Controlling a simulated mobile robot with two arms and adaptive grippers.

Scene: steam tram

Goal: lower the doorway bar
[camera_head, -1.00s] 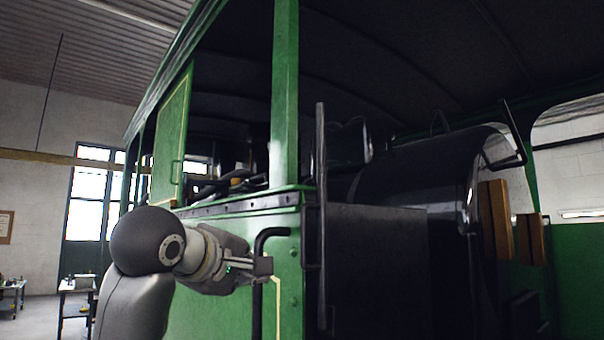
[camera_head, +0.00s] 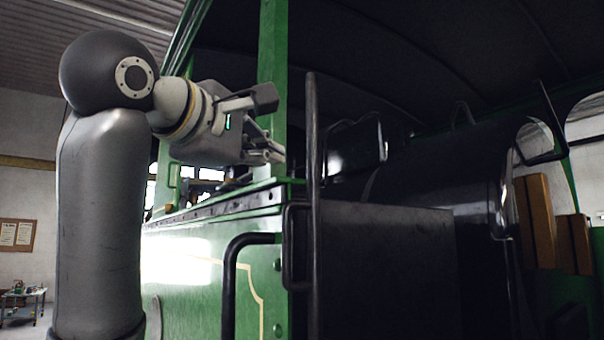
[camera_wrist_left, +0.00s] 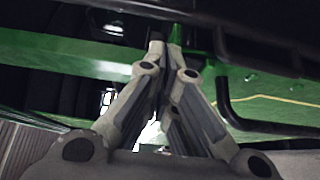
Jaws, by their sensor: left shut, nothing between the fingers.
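A dark upright bar (camera_head: 313,150) stands at the corner of the green tram's doorway. It looks like the doorway bar, standing vertical, but I cannot be sure. My left gripper (camera_head: 268,152) is just left of this bar, near the green corner post and above the side panel's top edge. Its fingers meet at the tips in the left wrist view (camera_wrist_left: 163,45), with nothing between them. I cannot tell from the head view how far its tips are from the bar in depth. My right gripper is not in view.
A black curved handrail (camera_head: 230,285) runs down the green side panel (camera_head: 185,260). A green post (camera_head: 272,45) rises beside my gripper. A dark box-like panel (camera_head: 385,255) and black boiler (camera_head: 440,175) fill the cab. Wooden blocks (camera_head: 540,220) stand at right.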

